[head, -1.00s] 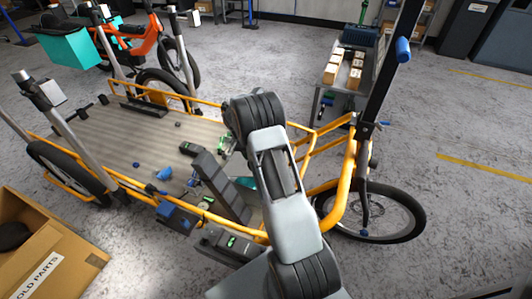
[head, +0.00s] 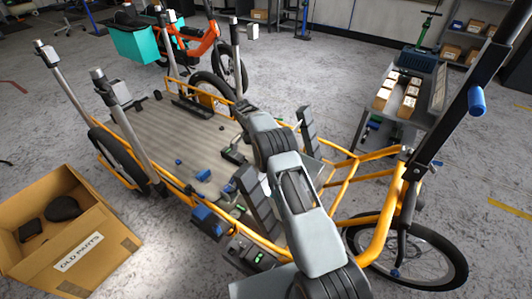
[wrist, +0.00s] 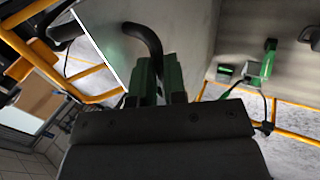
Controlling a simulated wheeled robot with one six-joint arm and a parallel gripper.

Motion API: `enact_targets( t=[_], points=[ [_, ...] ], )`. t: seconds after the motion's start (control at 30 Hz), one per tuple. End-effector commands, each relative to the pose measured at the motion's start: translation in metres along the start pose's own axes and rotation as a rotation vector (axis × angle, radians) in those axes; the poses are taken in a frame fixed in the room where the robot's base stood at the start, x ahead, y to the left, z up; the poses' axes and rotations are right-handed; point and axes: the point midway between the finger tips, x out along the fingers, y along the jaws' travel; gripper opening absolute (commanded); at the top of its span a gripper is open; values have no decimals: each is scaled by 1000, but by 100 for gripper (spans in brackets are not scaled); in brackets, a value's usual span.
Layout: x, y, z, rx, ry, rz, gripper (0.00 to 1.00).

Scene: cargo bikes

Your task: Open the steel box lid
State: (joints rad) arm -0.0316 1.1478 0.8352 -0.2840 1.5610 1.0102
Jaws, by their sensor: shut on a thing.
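In the wrist view, the two green-sided fingers of my gripper (wrist: 160,82) are shut on a black curved handle (wrist: 143,32). The handle stands out from a broad grey panel (wrist: 190,32), which looks like the steel box lid. A bright straight edge (wrist: 98,48) runs along the panel's left side. I cannot tell how far the lid is raised. In the head view my own arm covers the gripper and most of the box.
The yellow-framed cargo bike (head: 372,222) has a flat grey deck (head: 165,130) with small parts on it. A cardboard box (head: 108,262) marked "OLD PARTS" stands at lower left. A cart with small boxes (head: 410,103) stands at right. Floor is open at far right.

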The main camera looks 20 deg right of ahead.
Motion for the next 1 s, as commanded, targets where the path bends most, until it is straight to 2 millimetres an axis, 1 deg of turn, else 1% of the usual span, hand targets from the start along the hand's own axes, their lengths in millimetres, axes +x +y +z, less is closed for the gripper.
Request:
enact_targets(
  t=[0.03,0.33,0.77,0.8,1.0],
  points=[
    [10,-8,3,-9,-8,4,0],
    [7,-15,3,-9,-13,8,0],
    [7,-16,3,-9,-15,10,0],
    [7,-16,3,-9,-15,10,15],
    [5,-14,0,-3,-13,9,34]
  ],
)
